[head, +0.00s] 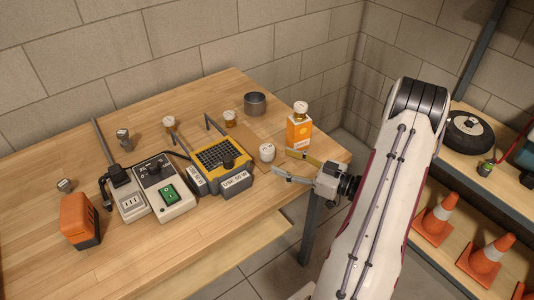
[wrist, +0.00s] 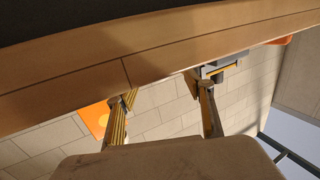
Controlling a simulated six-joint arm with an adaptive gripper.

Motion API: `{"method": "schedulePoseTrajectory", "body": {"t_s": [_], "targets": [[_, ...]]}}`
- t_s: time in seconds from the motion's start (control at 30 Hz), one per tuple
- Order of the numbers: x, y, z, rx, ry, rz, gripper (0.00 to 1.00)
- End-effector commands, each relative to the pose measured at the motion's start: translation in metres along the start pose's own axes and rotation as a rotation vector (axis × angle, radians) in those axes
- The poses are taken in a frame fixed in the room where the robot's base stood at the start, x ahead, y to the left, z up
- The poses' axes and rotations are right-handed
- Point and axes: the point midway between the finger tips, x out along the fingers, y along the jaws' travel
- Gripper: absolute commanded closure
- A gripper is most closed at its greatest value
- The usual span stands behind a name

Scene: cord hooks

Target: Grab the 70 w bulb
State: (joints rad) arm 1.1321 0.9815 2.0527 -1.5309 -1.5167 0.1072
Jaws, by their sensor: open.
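Several small bulb-like items stand on the wooden bench. A white rounded one (head: 266,152) is nearest my gripper; others are amber with pale tops, one behind the yellow box (head: 229,118) and one farther left (head: 168,122). Two small grey items (head: 124,139) (head: 64,185) lie at the left. Any wattage marks on them are too small to read, so I cannot tell which is 70 W. My gripper (head: 284,163) is open and empty at the bench's right end, just right of the white item. In the wrist view its two fingers (wrist: 162,98) are apart with nothing between them.
A yellow box with a dark grid (head: 222,160) and labels stands left of my gripper, beside a grey switch unit (head: 165,190). An orange-and-white bottle (head: 299,128) stands close behind my gripper. A grey cup (head: 255,103) is at the back.

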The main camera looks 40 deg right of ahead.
Motion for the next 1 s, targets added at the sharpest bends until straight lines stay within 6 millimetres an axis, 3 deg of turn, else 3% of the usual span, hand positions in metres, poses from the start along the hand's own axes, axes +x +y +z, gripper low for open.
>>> {"method": "schedulePoseTrajectory", "body": {"t_s": [0.57,1.0], "targets": [[0.009,0.001,0.000,0.000,-0.001,-0.001,0.48],[0.050,0.007,0.001,0.000,-0.002,-0.001,0.48]]}}
